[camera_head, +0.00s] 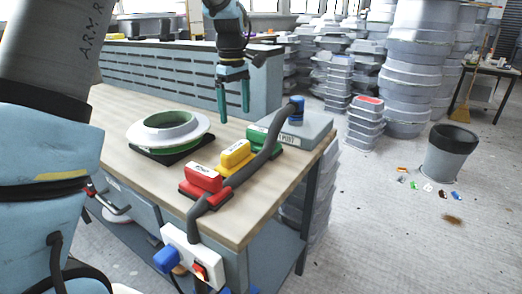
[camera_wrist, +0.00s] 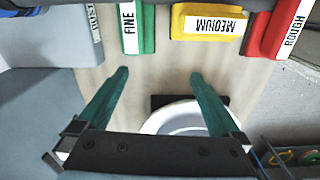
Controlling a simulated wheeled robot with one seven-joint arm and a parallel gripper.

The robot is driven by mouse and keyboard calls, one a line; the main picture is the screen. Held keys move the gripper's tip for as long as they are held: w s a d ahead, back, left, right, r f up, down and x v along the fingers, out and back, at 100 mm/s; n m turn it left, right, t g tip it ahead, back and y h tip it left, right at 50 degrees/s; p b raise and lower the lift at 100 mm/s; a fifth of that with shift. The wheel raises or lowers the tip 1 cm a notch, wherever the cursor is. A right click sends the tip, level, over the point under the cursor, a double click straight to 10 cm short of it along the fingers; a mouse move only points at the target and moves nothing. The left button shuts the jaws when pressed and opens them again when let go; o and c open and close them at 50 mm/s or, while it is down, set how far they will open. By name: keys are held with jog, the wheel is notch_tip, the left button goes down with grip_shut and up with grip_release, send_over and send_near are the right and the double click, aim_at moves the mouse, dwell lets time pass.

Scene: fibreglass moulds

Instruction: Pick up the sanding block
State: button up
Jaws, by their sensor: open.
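Three sanding blocks stand in a row on the wooden workbench (camera_head: 130,105). The red block (camera_head: 204,180) is nearest, the yellow block (camera_head: 236,156) is in the middle and the green block (camera_head: 258,135) is farthest. In the wrist view the green block (camera_wrist: 137,27) reads FINE, the yellow block (camera_wrist: 208,22) MEDIUM and the red block (camera_wrist: 281,30) ROUGH. My gripper (camera_head: 234,110) is open and empty, pointing down above the bench behind the blocks. In the wrist view my gripper (camera_wrist: 160,78) shows its two green fingers wide apart, with bare wood between the tips.
A white ring mould (camera_head: 168,131) on a black mat lies left of the blocks. A grey box (camera_head: 303,130) stands behind the green block. A grey hose (camera_head: 245,172) runs along the blocks' right side to a white socket box (camera_head: 190,254). A slotted panel (camera_head: 160,72) backs the bench.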

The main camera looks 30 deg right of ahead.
jog(key=n, duration=0.1)
send_near(260, 140)
jog(key=shift+w+d+f+b, duration=0.15)
jog(key=shift+w+d, duration=0.1)
jog(key=shift+w, duration=0.35)
jog(key=shift+w+d+f+b, duration=0.2)
jog(key=shift+w+d, duration=0.1)
jog(key=shift+w, duration=0.35)
jog(key=shift+d+f, duration=0.1)
jog(key=shift+f, duration=0.2)
jog(key=f+p, duration=0.1)
jog(key=f, duration=0.4)
jog(key=f+p, duration=0.1)
jog(key=f, duration=0.4)
jog(key=shift+s+p, duration=0.2)
jog(key=shift+p, duration=0.1)
jog(key=c, duration=1.3)
